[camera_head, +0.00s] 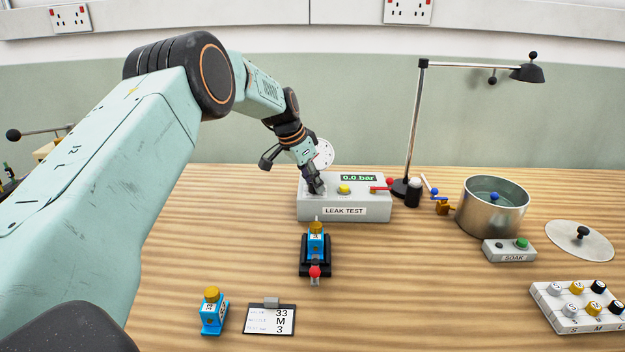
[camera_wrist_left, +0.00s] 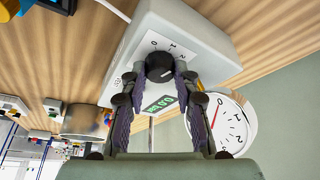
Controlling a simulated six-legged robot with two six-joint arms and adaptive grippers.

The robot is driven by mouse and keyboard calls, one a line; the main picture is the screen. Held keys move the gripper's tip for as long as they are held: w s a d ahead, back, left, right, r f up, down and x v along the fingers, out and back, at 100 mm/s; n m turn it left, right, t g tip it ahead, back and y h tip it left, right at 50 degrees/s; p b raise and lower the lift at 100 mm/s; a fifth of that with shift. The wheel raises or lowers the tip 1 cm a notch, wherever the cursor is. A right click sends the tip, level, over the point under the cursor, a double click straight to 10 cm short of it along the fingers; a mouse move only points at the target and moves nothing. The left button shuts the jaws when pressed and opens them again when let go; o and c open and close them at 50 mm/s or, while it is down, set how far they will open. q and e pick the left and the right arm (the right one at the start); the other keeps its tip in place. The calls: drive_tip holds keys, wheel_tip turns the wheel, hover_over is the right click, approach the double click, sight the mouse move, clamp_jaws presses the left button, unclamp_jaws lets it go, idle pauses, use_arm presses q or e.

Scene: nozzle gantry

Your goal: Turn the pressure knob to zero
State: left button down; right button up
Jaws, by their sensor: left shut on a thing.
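The grey LEAK TEST box (camera_head: 347,196) stands on the bench, and its green display (camera_head: 358,178) reads 0.0 bar. My left gripper (camera_head: 317,186) reaches down onto the left end of its top. In the left wrist view the black pressure knob (camera_wrist_left: 159,67) sits between the fingertips of my left gripper (camera_wrist_left: 158,78), which are shut on it. A printed scale with 0, 1 and 2 runs beside the knob. The round dial gauge (camera_head: 323,154) stands behind the box; its red needle shows in the left wrist view (camera_wrist_left: 216,112). My right gripper is not in view.
A blue fitting in a black holder (camera_head: 316,255) stands in front. A lamp (camera_head: 412,140), metal pot (camera_head: 492,206) and SOAK box (camera_head: 509,250) are to the right. Bare bench lies front right of centre.

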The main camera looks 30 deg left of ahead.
use_arm(q)
drive_tip(key=shift+r, duration=0.15)
drive_tip(key=shift+d+r+n+p, duration=0.1)
drive_tip(key=shift+n+p, duration=0.3)
drive_tip(key=shift+p, duration=0.3)
drive_tip(key=n+y+p, duration=0.1)
drive_tip(key=n+p, duration=0.2)
drive_tip(key=p, duration=0.2)
drive_tip(key=n+y+p, duration=0.2)
drive_tip(key=n+p, duration=0.2)
drive_tip(key=p, duration=0.1)
drive_tip(key=shift+d+r+p, duration=0.1)
drive_tip(key=shift+d+p, duration=0.1)
drive_tip(key=shift+p, duration=0.1)
drive_tip(key=shift+w+n+y+p, duration=0.1)
drive_tip(key=shift+n+y+p, duration=0.4)
drive_tip(key=shift+n, duration=0.3)
drive_tip(key=shift+n+p, duration=0.45)
drive_tip(key=shift+n, duration=0.45)
drive_tip(key=shift+f, duration=0.2)
drive_tip(key=c, duration=1)
unclamp_jaws()
drive_tip(key=shift+f, duration=0.1)
